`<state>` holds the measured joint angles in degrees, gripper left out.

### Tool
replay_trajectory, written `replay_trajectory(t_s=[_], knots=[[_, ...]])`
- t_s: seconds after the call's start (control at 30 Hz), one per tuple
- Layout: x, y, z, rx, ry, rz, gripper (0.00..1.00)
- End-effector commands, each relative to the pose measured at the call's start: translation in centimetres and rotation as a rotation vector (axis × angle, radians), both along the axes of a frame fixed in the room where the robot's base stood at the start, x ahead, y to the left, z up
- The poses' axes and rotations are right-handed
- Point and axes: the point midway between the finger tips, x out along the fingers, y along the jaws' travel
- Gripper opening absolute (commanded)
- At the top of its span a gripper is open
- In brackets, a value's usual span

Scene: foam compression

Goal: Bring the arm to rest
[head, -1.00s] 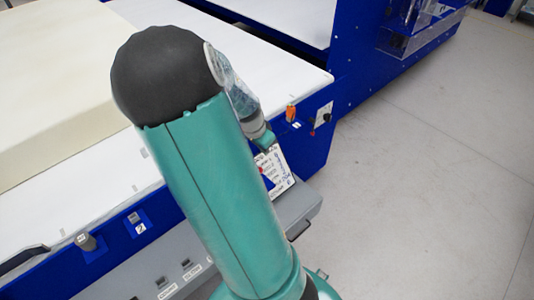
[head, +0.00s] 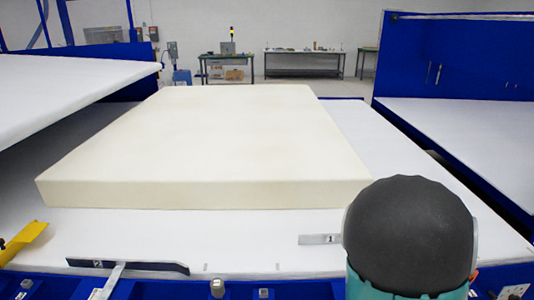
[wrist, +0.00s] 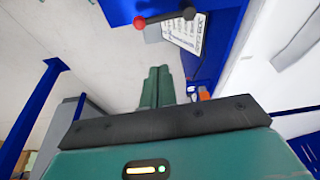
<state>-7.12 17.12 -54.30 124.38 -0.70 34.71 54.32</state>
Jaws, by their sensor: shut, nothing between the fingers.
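My gripper (wrist: 158,88) shows in the wrist view. Its two teal fingers lie side by side, shut and empty, and they touch nothing that I can see. My arm (head: 410,235) shows in the head view only as a black rounded joint over a teal link at the lower right. The gripper itself is hidden in the head view.
A cream foam block (head: 210,140) lies on the white table (head: 230,250). In the wrist view, a lever with a red knob (wrist: 140,22) and a labelled card (wrist: 187,32) are beyond the fingers. A blue post (wrist: 35,110) stands left. Pale floor (wrist: 65,35) is clear.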

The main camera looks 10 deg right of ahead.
Motion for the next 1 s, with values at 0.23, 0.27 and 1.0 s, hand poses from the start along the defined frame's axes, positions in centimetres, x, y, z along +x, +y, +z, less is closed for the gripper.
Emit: replay_trajectory(t_s=[0.23,0.27,1.0], knots=[[2.2,5.1,1.2,0.097,-0.049,0.197,0.0],[2.6,6.4,1.6,0.114,-0.06,0.246,0.0],[-1.6,32.4,16.8,-0.067,-0.173,1.572,0.0]])
